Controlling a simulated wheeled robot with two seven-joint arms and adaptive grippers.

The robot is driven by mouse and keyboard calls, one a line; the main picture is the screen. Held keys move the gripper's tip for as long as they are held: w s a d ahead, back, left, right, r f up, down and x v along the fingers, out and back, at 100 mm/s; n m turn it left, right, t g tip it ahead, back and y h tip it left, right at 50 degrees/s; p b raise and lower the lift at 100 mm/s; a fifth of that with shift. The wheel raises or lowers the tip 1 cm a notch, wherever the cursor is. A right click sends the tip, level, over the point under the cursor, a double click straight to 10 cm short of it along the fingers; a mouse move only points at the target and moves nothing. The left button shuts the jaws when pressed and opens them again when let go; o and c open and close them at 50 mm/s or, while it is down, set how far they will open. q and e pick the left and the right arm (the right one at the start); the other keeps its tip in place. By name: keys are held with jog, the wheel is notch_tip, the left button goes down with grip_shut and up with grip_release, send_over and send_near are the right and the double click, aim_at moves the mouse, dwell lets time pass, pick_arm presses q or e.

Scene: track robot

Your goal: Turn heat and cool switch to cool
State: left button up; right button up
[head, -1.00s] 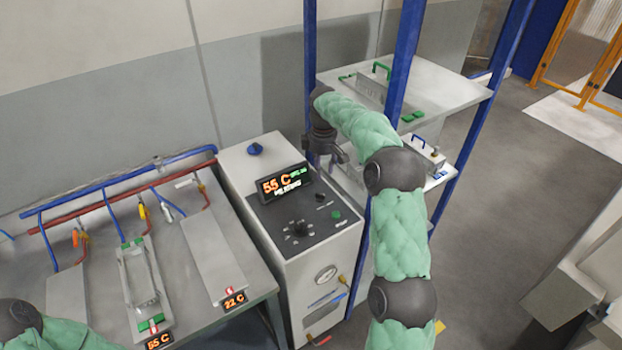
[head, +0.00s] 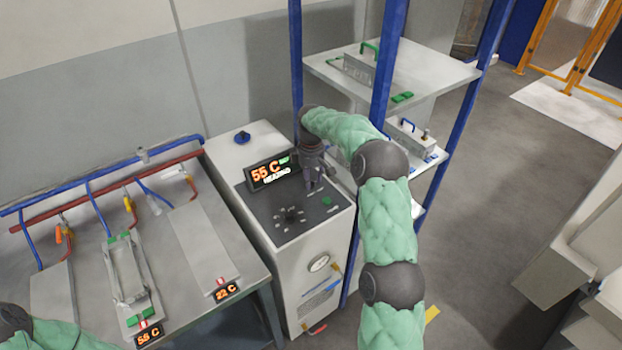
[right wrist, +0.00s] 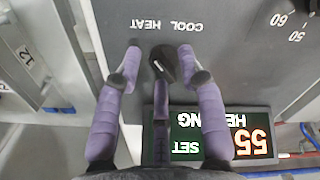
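The heat and cool switch is a black knob (right wrist: 163,62) on the dark panel, with the upside-down labels COOL and HEAT beside it in the right wrist view. My right gripper (right wrist: 160,76) is open, with purple fingers on either side of the knob and a middle finger reaching toward it. Gaps show between the outer fingers and the knob. In the head view my right gripper (head: 316,182) is over the right part of the control panel (head: 283,228) and hides the switch. The display (head: 272,174) reads 55 C and HEATING. My left gripper is out of view.
The white machine (head: 300,275) stands between a grey bench (head: 185,240) with plates and hoses and a blue-posted shelf (head: 432,72). A larger dial (head: 290,215) and a green button (head: 326,201) are on the panel near my right gripper. Open floor lies to the right.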

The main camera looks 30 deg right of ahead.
grip_shut()
dwell(0.3)
jog(key=shift+r+m+p, duration=0.15)
jog(key=shift+m+p, duration=0.95)
jog(key=shift+m, duration=0.2)
jog(key=m+p, duration=0.2)
jog(key=m, duration=0.1)
jog(key=shift+s+m, duration=0.1)
jog(key=shift+m, duration=0.2)
jog(key=m+p, duration=0.1)
jog(key=m, duration=0.2)
jog(key=shift+m, duration=0.4)
jog(key=shift+s+m+p, duration=0.1)
jog(key=shift+m+p, duration=0.35)
jog(key=shift+m, duration=1.55)
